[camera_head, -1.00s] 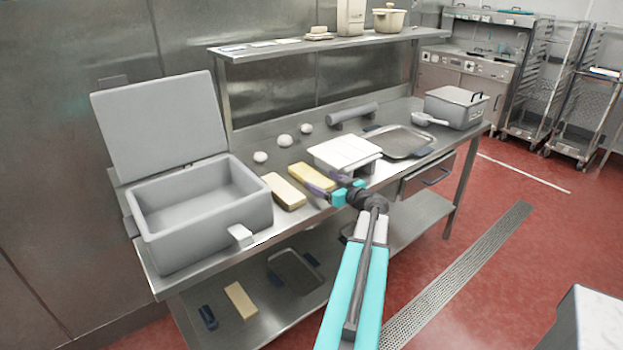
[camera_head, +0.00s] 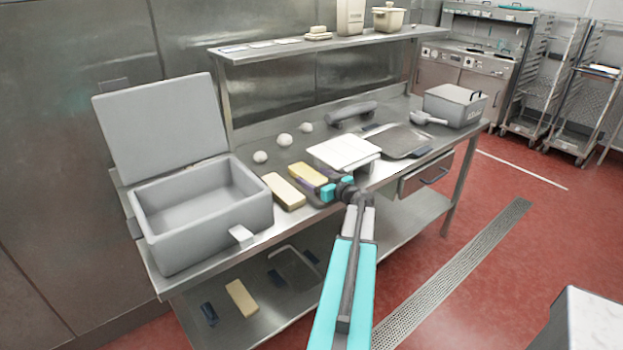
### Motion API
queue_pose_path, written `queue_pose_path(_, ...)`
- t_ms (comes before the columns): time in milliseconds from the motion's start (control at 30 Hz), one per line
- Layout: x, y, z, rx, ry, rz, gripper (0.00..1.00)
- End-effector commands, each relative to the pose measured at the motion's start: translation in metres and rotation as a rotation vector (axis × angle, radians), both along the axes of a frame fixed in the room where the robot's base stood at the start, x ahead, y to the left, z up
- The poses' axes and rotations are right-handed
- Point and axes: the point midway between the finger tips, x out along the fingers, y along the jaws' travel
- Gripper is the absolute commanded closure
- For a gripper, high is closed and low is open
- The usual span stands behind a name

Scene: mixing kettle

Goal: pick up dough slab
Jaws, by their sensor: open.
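Two slab-shaped pieces lie side by side near the front edge of the steel table. One is a pale cream slab (camera_head: 284,191) and the other a yellower slab (camera_head: 306,173) just right of it. A third pale slab (camera_head: 241,298) lies on the lower shelf. The picture does not label which is the dough slab. My gripper (camera_head: 315,185) is open at the right end of the yellower slab. The gripper covers part of the slab's near end.
An open grey bin (camera_head: 205,215) stands left of the slabs. A white block-like stand (camera_head: 343,152) is close behind and right of my gripper. Small white dough balls (camera_head: 284,140) lie behind the slabs. A flat tray (camera_head: 397,142) lies farther right.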

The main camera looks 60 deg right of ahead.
Motion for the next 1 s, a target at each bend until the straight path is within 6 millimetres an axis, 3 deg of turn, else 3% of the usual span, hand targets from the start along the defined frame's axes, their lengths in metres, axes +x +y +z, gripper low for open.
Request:
queue_pose_path(200,0.0002,0.0003,0.0001,0.000,0.000,0.001,0.25)
queue_pose_path(533,0.0005,0.0004,0.0002,0.000,0.000,0.001,0.81)
queue_pose_path(1000,0.0017,0.0014,0.0040,-0.001,-0.002,0.003,0.81)
